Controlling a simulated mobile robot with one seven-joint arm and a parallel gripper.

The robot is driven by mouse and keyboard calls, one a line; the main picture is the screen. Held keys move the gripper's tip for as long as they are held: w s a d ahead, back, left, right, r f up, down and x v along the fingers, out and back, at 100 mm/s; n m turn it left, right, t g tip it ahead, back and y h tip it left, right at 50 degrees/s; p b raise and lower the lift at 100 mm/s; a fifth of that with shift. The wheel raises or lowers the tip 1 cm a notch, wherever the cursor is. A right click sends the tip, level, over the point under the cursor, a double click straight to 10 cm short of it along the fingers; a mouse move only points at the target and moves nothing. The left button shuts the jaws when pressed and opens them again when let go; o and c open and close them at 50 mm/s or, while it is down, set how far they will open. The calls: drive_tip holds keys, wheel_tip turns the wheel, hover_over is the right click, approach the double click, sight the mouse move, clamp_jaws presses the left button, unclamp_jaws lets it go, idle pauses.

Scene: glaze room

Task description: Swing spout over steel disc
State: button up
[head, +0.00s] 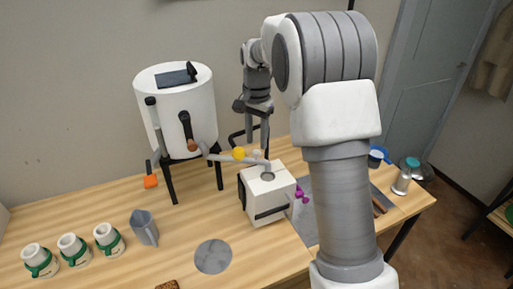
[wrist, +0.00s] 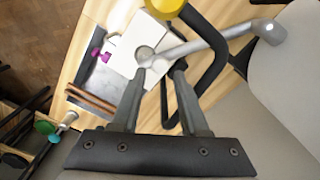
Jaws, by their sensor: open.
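The grey spout (head: 228,157) runs right from the white tank (head: 175,95), and its end is over the round opening of a white box (head: 268,205). A yellow knob (head: 239,153) is on or beside the spout. The steel disc (head: 213,256) lies flat on the table, in front and left of the box, with nothing on it. My gripper (head: 258,150) is open, pointing down behind the spout. In the wrist view, the open fingers (wrist: 160,72) are close to the spout's outer end (wrist: 205,45); I cannot tell whether they touch it.
Several white mugs with green bands (head: 72,248) and a grey jug (head: 144,227) stand at the left. A black curved bar (wrist: 218,70) passes near my fingers. A jar (head: 405,176) stands at the far right.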

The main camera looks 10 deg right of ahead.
sight(257, 151)
drive_tip(key=shift+f, duration=1.75)
clamp_jaws()
drive_tip(key=shift+r, duration=0.1)
